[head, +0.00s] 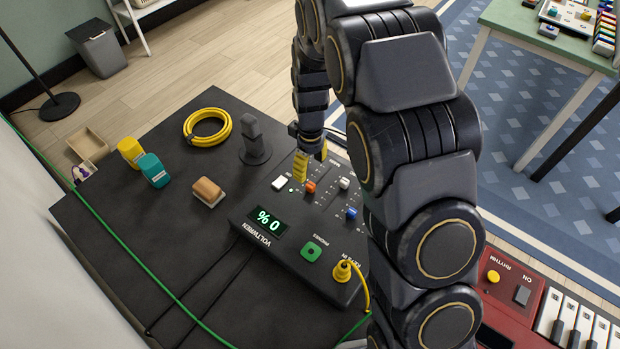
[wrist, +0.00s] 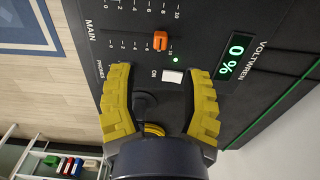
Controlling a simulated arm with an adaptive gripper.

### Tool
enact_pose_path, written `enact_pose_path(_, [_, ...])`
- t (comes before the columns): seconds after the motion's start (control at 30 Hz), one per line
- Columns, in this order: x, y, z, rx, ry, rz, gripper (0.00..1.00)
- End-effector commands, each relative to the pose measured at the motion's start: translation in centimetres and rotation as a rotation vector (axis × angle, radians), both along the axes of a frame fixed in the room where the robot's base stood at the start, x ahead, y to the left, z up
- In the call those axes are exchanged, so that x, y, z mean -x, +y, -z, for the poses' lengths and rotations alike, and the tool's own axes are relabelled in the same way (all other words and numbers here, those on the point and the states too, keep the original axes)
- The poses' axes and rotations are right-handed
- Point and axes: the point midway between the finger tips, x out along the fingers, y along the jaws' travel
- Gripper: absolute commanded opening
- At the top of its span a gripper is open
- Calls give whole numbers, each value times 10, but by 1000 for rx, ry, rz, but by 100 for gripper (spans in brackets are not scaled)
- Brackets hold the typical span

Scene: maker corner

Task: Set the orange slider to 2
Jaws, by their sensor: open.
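The orange slider (head: 310,186) is a small knob on the dark VOLTWREN mixer panel (head: 285,250). In the wrist view the orange slider (wrist: 160,41) sits near the end of its track beside the mark that looks like 10; its exact setting is hard to read. The display (head: 268,222) reads 0 %. My gripper (wrist: 160,72) is open and empty, its yellow fingers spread to either side of the slider's line, with the slider just beyond the tips. In the head view my gripper (head: 302,166) hangs close to the slider, partly hidden by my arm.
A white button (wrist: 173,77) marked ON and a lit green dot are near the slider. A white knob (head: 344,183) and a blue knob (head: 352,213) are beside it. A yellow cable plug (head: 341,271) is at the panel's corner. A wooden-topped brush (head: 208,190) and yellow coil (head: 207,127) lie apart.

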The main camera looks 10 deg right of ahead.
Motion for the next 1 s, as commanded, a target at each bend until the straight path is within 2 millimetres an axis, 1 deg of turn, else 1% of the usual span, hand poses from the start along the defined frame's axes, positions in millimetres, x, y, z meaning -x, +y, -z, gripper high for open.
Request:
enact_pose_path(0.17, [1,0,16,0,1,1,48])
enact_pose_path(0.4, [2,-1,55,1,5,1,48])
enact_pose_path(0.5, [2,0,68,1,6,2,48])
enact_pose_path(0.6, [1,0,75,1,2,2,48])
enact_pose_path(0.83, [0,0,75,1,-1,3,48])
enact_pose_path(0.87, [1,0,75,0,0,3,44])
enact_pose_path(0.9, [1,0,75,0,0,3,27])
enact_pose_path(0.97, [1,0,75,0,0,2,2])
enact_pose_path(1.0, [1,0,75,0,0,2,0])
